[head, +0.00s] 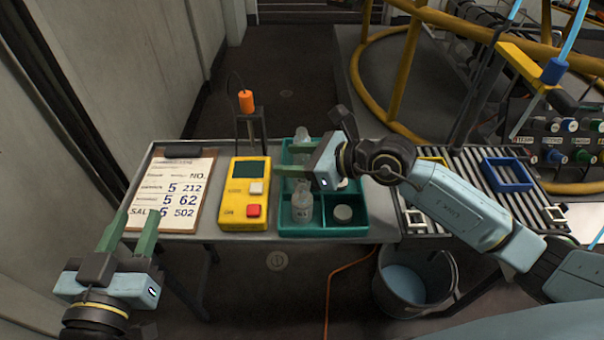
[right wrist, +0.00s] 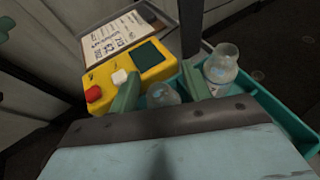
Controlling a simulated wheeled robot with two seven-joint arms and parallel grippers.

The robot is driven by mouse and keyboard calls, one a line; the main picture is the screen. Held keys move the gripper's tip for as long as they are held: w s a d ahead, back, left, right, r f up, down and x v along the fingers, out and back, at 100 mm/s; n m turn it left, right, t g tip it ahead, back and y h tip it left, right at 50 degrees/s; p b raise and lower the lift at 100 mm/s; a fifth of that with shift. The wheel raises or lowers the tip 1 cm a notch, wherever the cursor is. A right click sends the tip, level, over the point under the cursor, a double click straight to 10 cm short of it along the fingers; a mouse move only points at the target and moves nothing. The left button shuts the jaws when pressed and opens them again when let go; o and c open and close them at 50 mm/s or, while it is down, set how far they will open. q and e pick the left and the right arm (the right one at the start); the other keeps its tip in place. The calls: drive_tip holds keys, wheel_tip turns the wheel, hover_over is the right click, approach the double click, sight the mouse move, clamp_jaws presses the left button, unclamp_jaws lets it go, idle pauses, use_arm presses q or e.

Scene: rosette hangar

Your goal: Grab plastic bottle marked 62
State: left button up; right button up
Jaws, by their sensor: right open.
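A clear plastic bottle (head: 302,205) with a pale label stands in the front left compartment of the green tray (head: 348,232). A second clear bottle (head: 301,135) stands in the back left compartment; it also shows in the right wrist view (right wrist: 221,66). I cannot read the number on either. My right gripper (head: 290,160) is open above the tray's left side, fingers pointing left. In the right wrist view, a bottle top (right wrist: 162,95) shows between and below its fingers (right wrist: 160,88), apparently the front bottle, not gripped. My left gripper (head: 130,230) is open and empty by the clipboard.
A yellow meter (head: 244,213) with a red button stands left of the tray. A clipboard (head: 176,192) lists numbers, 62 among them. A blue frame (head: 507,174) lies on the right rack; a bucket (head: 412,284) stands below.

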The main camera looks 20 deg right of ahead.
drive_tip(key=c, duration=1)
drive_tip(key=shift+c, duration=0.2)
